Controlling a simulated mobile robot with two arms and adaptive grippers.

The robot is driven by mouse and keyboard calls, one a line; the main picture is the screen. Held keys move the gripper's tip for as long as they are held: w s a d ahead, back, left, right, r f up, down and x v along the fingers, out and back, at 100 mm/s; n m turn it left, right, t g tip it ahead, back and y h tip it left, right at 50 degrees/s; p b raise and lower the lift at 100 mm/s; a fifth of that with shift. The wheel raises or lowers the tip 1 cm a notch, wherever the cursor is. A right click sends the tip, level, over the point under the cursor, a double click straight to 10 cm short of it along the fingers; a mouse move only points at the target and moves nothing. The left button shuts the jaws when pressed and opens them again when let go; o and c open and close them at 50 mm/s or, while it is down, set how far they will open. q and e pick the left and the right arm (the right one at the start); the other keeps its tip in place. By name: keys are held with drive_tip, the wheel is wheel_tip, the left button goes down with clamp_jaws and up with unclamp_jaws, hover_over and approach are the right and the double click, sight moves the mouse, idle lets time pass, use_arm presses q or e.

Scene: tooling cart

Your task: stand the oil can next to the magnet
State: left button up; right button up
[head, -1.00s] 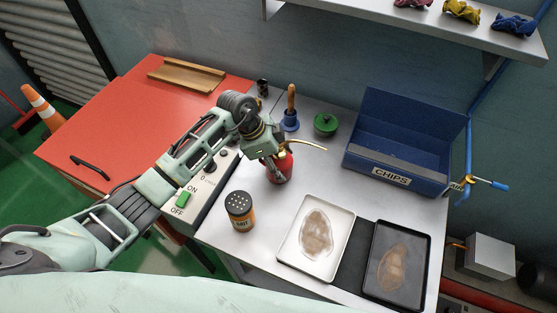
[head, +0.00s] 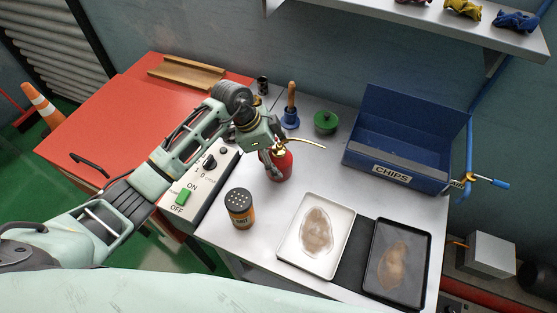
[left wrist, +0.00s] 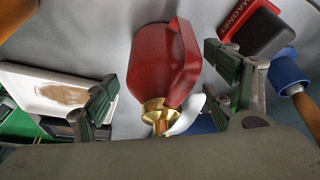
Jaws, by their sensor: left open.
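The oil can (head: 281,166) is red with a brass collar and a curved spout. It stands on the grey worktop in the head view, partly hidden by my left gripper (head: 268,152). In the left wrist view the oil can (left wrist: 160,62) lies between the two spread fingers of the left gripper (left wrist: 165,92), with a gap on each side. The magnet (left wrist: 250,25), red and black with a MAGNET label, is beyond the right-hand finger. I cannot make out the magnet in the head view. My right gripper is not in view.
A blue handled tool (head: 290,121) and a green-lidded item (head: 325,123) stand behind the can. The CHIPS bin (head: 392,178) is to the right. A shaker tin (head: 240,210), white tray (head: 285,255) and dark tray (head: 370,290) are in front. A switch box (head: 190,200) is left.

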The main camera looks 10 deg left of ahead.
use_arm(q)
drive_tip(key=b+v, duration=0.1)
drive_tip(key=v, duration=0.8)
drive_tip(key=shift+r+b, duration=0.3)
drive_tip(key=shift+r, duration=0.05)
drive_tip(key=shift+s+a+f, duration=0.1)
drive_tip(key=shift+s+f, duration=0.05)
